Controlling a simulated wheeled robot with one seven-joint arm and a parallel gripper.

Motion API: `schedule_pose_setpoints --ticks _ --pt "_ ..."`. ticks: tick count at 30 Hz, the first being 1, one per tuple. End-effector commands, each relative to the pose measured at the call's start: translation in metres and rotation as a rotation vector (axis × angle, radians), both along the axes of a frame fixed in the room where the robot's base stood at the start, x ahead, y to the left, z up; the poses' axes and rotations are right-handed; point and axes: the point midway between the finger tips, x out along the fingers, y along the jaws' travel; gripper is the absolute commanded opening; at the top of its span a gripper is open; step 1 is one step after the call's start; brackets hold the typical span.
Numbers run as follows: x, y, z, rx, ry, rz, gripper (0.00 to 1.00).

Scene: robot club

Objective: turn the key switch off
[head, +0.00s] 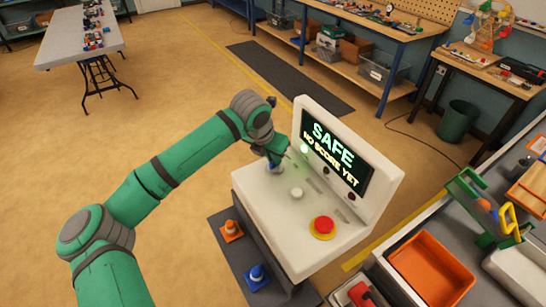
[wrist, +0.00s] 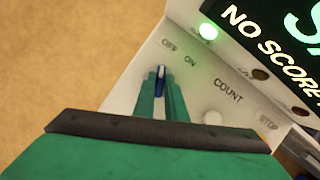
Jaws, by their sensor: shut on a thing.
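The white console (head: 260,205) stands in front of me with a slanted screen (head: 337,150) reading "SAFE" and "NO SCORE YET". My gripper (head: 274,164) is at the panel's upper left. In the wrist view, my gripper (wrist: 161,88) is shut on the blue key (wrist: 160,74) of the key switch, one finger on each side. The key's visible top edge points up in the picture, roughly toward the OFF label (wrist: 169,45); the ON label (wrist: 190,60) is to its right. The fingers hide the key's lower part and the switch base.
A green lamp (wrist: 208,32) is lit below the screen; the other lamps are dark. A white button (head: 297,193) by COUNT and a red stop button (head: 323,225) are on the panel. Small cones (head: 231,229) stand left of the console. An orange tray (head: 430,268) is at the right.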

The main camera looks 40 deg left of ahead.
Motion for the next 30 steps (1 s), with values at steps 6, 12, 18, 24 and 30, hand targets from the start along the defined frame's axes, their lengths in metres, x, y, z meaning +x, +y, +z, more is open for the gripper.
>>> schedule_pose_setpoints --ticks 6,12,18,24,30 --pt "-0.0016 0.001 0.0 0.005 0.005 0.161 0.0" --pt "-0.0014 0.0003 0.0 0.004 0.005 0.258 0.0" --pt "-0.0013 0.0 -0.0001 0.002 0.005 0.309 0.0" --pt "-0.0012 -0.0001 -0.0002 0.003 0.005 0.324 0.0" --pt "-0.0011 -0.0003 -0.0002 0.002 0.005 0.324 0.0"
